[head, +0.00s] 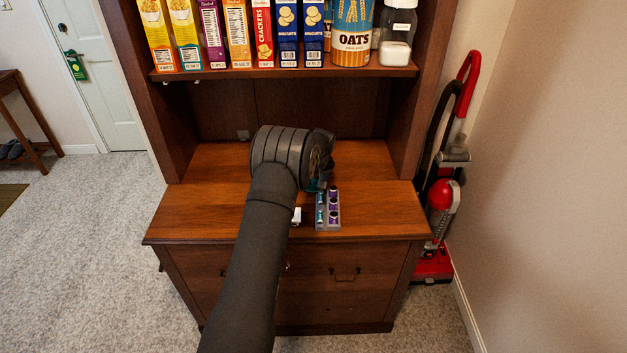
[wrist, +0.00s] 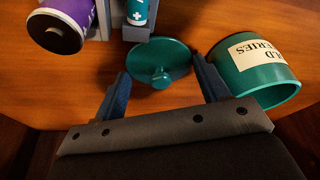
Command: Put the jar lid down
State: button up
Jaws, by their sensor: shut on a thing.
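The jar lid (wrist: 158,55) is a round green disc with a small knob, seen in the wrist view. My gripper (wrist: 161,68) is shut on it, with one dark finger at each side of its rim. Whether the lid touches the wooden top below is hard to tell. The green jar (wrist: 268,85), with a cream label, is just right of the right finger.
A grey holder (head: 328,225) with purple and teal batteries is on the hutch counter (head: 385,215), close to the lid. A purple battery (wrist: 66,22) shows at the upper left of the wrist view. Cereal boxes (head: 160,40) and an oats canister (head: 352,35) fill the shelf above. The counter's left side is clear.

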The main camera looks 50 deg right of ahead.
jog(key=shift+f, duration=0.1)
jog(key=o, duration=0.7)
jog(key=v, duration=1.2)
